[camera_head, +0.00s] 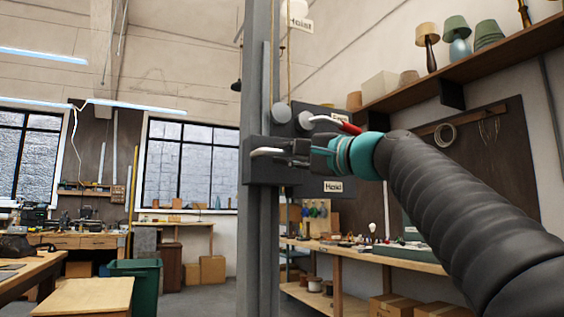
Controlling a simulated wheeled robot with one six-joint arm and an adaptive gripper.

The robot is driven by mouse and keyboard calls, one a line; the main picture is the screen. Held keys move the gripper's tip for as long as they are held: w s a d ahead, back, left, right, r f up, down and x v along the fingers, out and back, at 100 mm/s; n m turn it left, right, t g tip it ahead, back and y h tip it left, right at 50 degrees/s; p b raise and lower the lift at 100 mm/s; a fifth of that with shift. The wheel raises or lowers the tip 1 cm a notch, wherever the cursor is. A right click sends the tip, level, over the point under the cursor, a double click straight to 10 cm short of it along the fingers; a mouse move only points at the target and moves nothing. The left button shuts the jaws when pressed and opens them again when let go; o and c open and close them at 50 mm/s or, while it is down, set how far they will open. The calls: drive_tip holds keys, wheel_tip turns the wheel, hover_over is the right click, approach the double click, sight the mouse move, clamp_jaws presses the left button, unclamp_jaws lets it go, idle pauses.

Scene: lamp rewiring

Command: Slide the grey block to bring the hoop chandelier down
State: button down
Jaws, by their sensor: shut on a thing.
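The grey block (262,174) sits on a tall grey post (258,80) in the middle of the view. My gripper (284,151) reaches in from the right at the block's height, its fingers pointing left. It is shut on the block, though its dark fingers blend with the block and the exact contact is hard to see. A pale rounded bar (267,152) shows at the fingertips. A "Hoist" label (300,24) is near the top of the post and a "Hold" label (333,186) is just right of the block. The hoop chandelier is not in view.
A dark panel with a red-handled lever (346,127) and round grey knobs (281,112) is just above my gripper. A lamp shelf (470,66) is at upper right, a workbench (370,255) below. A green bin (135,285) and wooden tables stand left.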

drive_tip(key=shift+s+r, duration=0.2)
drive_tip(key=shift+r, duration=0.2)
drive_tip(key=c, duration=1.1)
unclamp_jaws()
drive_tip(key=shift+c, duration=0.2)
drive_tip(key=shift+w+f, duration=0.15)
drive_tip(key=v, duration=1.2)
